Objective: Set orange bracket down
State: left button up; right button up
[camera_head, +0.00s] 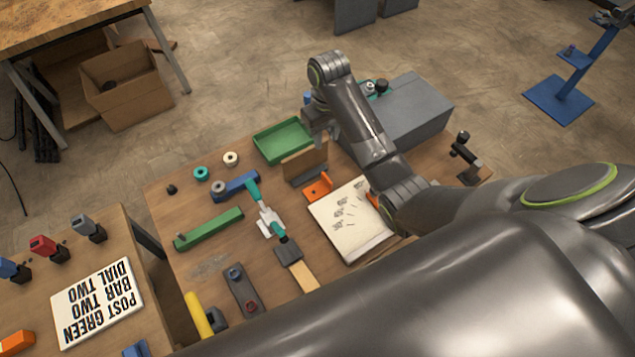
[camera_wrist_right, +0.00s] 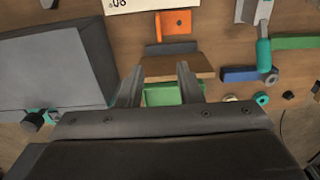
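The orange bracket (camera_head: 318,187) lies on the wooden table beside the white sheet with drawings, in front of a brown upright board. It also shows in the right wrist view (camera_wrist_right: 174,22), flat with a dark hole, apart from my gripper. My right gripper (camera_head: 320,125) is above the table near the green tray and the brown board. In the wrist view its two fingers (camera_wrist_right: 160,72) are apart with nothing held between them. Another orange piece (camera_head: 374,199) shows beside my right forearm, mostly hidden. My left gripper is not in view.
A green tray (camera_head: 283,140), a brown board (camera_head: 304,161) and a grey box (camera_head: 418,110) stand around the gripper. The white sheet (camera_head: 338,228) lies to the bracket's right. A green bar (camera_head: 209,229) and a blue part (camera_head: 235,186) lie left. Bare wood shows between them.

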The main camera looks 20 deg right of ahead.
notch_tip(320, 180, down, 6)
jog(key=b, duration=0.5)
send_over(327, 177)
jog(key=f, duration=0.5)
jog(key=shift+w+a+f+p, duration=0.15)
jog(key=shift+w+a+p, duration=0.1)
jog(key=shift+p, duration=0.1)
jog(key=f, duration=0.1)
jog(key=f+p, duration=0.1)
jog(key=f, duration=0.3)
jog(key=shift+s+d, duration=0.2)
jog(key=shift+s, duration=0.2)
jog(key=shift+f, duration=0.5)
grip_shut()
jog(key=shift+w, duration=0.1)
